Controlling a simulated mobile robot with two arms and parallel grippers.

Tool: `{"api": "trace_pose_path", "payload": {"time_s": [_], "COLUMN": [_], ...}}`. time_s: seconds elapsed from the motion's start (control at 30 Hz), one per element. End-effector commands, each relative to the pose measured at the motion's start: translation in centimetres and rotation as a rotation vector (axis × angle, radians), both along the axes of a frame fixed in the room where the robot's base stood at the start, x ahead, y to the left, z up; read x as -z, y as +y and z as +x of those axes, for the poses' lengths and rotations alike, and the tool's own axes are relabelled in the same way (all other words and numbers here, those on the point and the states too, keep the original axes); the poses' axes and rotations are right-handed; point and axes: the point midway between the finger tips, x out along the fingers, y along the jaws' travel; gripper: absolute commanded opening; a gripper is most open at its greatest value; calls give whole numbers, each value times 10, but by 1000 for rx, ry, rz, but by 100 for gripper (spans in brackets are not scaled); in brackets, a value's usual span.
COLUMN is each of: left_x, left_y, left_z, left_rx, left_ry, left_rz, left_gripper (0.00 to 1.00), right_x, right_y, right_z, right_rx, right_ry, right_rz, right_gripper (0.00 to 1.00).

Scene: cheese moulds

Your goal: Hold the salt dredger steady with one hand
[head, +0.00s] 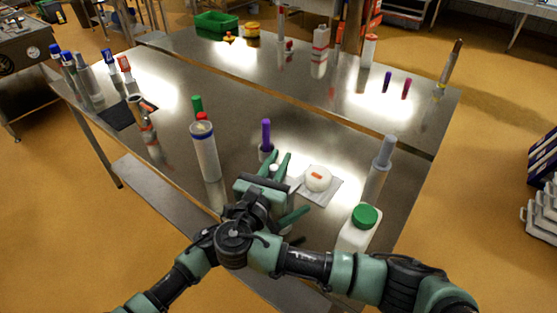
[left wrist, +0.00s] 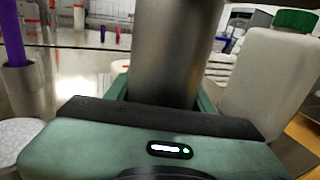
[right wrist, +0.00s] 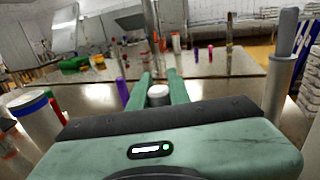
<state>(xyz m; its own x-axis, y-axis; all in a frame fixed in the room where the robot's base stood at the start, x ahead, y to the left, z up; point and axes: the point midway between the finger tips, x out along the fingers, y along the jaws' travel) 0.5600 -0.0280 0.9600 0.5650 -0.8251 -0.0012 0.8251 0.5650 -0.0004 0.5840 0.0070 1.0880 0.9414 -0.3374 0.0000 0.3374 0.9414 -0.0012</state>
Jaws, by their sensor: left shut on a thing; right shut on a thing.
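My left gripper (left wrist: 162,92) is shut on a plain steel cylinder (left wrist: 170,50), which looks like the salt dredger. Its upper part runs out of the left wrist view, so its top is hidden. In the head view my arms cover most of this grip; one green finger (head: 294,217) of the lower gripper shows. My right gripper (head: 278,163) is shut on a small cylinder with a white top (head: 274,168). That cylinder also shows between the fingers in the right wrist view (right wrist: 158,92).
A white jug with a green cap (head: 358,228) stands close on the right. A white cheese (head: 318,178) lies on a pale sheet. A purple-handled tool (head: 266,132), a tall blue-banded container (head: 205,155) and a grey-handled tool (head: 385,150) stand around. The table's left middle is clearer.

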Motion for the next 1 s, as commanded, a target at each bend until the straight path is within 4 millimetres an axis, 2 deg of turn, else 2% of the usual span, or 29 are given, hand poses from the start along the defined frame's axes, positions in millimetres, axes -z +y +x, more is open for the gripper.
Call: {"api": "trace_pose_path", "payload": {"time_s": [0.23,0.53,0.83,0.87,0.93,1.0], "left_x": [0,0,0,0,0,0], "left_y": [0,0,2,2,2,2], "left_z": [0,1,2,2,2,2], "left_rx": [0,-2,-7,-8,-7,-5], "left_ry": [0,1,2,2,2,2], "left_rz": [0,-1,0,0,0,0], "left_gripper": [0,0,0,0,0,0], "right_x": [1,1,0,0,0,0], "right_y": [-3,-36,-39,-39,-39,-39], "right_z": [-3,-30,-31,-31,-31,-31], "right_rx": [-2,-3,-1,-1,-1,-1], "right_ry": [2,3,0,0,1,1], "right_rz": [2,2,2,2,1,1], "right_gripper": [0,0,0,21,40,41]}}
